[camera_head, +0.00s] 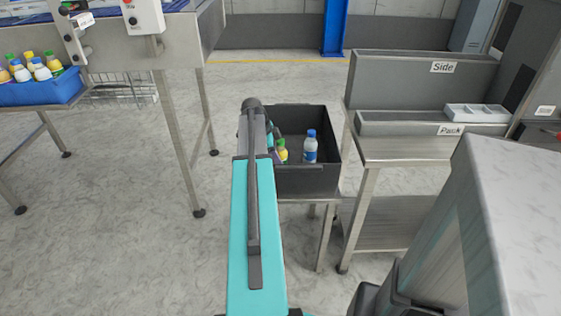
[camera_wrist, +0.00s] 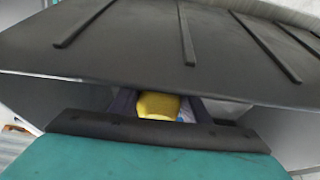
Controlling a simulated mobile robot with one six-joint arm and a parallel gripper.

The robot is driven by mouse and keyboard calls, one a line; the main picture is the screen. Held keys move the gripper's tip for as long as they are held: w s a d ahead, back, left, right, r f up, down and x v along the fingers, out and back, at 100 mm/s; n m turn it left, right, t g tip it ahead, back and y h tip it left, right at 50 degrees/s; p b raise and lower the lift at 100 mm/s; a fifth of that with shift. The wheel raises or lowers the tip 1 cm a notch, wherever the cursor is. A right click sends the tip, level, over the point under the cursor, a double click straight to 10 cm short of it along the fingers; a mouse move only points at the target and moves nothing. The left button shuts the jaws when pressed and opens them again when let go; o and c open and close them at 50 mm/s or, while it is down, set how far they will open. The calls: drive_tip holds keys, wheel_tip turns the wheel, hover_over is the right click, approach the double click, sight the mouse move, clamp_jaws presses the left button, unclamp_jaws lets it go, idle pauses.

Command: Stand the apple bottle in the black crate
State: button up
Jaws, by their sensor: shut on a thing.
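The black crate (camera_head: 307,181) stands on a small metal table, and its ribbed wall (camera_wrist: 150,45) fills the upper wrist view. In the head view a yellow bottle (camera_head: 282,154) shows just right of my arm, inside the crate's outline, and looks upright. My arm hides most of the gripper and the crate's left part there. Whether the bottle's base touches the crate floor cannot be seen.
A white bottle with a blue cap and label (camera_head: 310,147) stands in the crate, right of the yellow one. A blue bin (camera_head: 42,93) of several bottles is at far left. A grey bench marked Side and Pack (camera_head: 400,150) stands close to the right.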

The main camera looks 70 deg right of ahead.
drive_tip(key=shift+f, duration=0.25)
drive_tip(key=o, duration=1.3)
drive_tip(key=shift+c, duration=0.2)
drive_tip(key=v, duration=1.2)
drive_tip(key=shift+r, duration=0.15)
